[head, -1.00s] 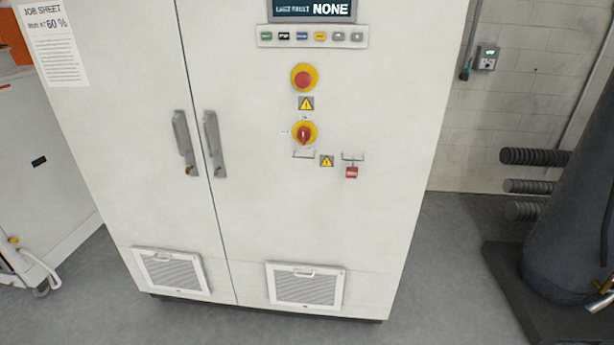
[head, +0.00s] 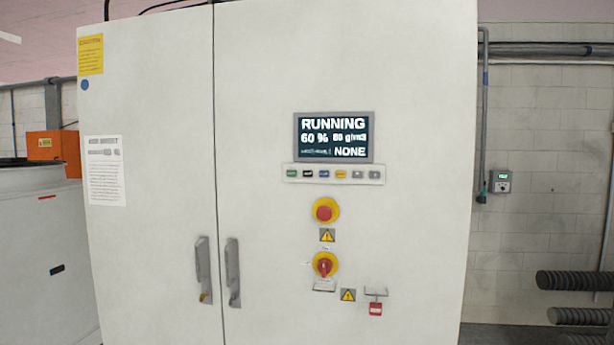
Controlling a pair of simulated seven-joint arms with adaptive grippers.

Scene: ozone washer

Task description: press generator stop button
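The white generator cabinet (head: 270,90) stands ahead with both doors shut. Its display (head: 333,138) reads RUNNING, 60 %, with NONE on the bottom line. A strip below the display holds a row of small buttons: a green one (head: 291,173), a black one (head: 307,173), a blue one (head: 324,173), a yellow one (head: 341,174) and two grey ones at the right. Their labels are too small to read, so I cannot tell for sure which is the stop button. Neither of my grippers is in view.
Below the strip are a red mushroom button (head: 324,210) on yellow, a red rotary switch (head: 325,265) and a hanging red padlock or tag (head: 375,308). Two door handles (head: 233,272) stick out. A job sheet (head: 105,170) hangs at left. Nothing blocks the panel.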

